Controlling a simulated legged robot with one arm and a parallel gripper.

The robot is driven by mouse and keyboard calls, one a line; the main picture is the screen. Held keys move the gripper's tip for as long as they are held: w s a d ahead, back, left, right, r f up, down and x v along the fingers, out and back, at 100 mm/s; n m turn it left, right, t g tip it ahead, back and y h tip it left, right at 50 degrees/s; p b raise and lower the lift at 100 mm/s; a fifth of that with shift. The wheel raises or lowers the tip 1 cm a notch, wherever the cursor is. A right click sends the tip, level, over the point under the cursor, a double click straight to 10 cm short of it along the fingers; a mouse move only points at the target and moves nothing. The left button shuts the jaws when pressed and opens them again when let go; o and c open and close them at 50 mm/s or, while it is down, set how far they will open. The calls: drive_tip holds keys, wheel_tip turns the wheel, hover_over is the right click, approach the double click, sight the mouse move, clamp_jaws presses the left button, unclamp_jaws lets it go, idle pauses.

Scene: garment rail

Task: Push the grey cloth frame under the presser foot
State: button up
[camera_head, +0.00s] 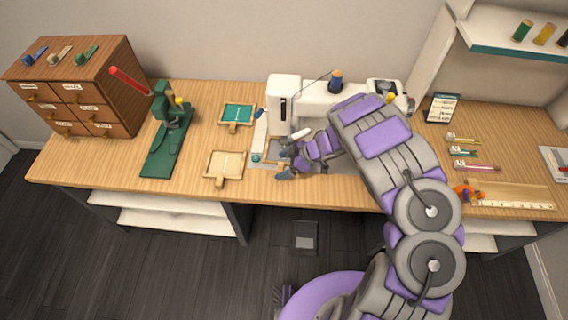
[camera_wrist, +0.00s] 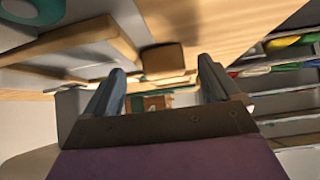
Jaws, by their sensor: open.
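The grey cloth frame (camera_head: 274,150), wood-edged, lies on the machine bed, partly hidden by my gripper in the head view. The white sewing machine (camera_head: 284,88) stands behind it; its presser foot is too small to make out. My gripper (camera_head: 286,162) is open at the frame's near right side. In the wrist view a wooden frame with pale grey cloth (camera_wrist: 60,62) fills the upper left. Its wooden handle block (camera_wrist: 163,57) shows just beyond and between my open fingers (camera_wrist: 160,78). I cannot tell whether they touch it.
A teal cloth frame (camera_head: 238,114) and a cream cloth frame (camera_head: 225,165) lie left of the machine. A green press (camera_head: 167,140) and a wooden drawer cabinet (camera_head: 85,85) stand further left. A ruler (camera_head: 515,196) and several small tools lie at the right.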

drive_tip(key=p+v, duration=0.3)
drive_tip(key=v, duration=1.4)
drive_tip(key=shift+d, duration=0.1)
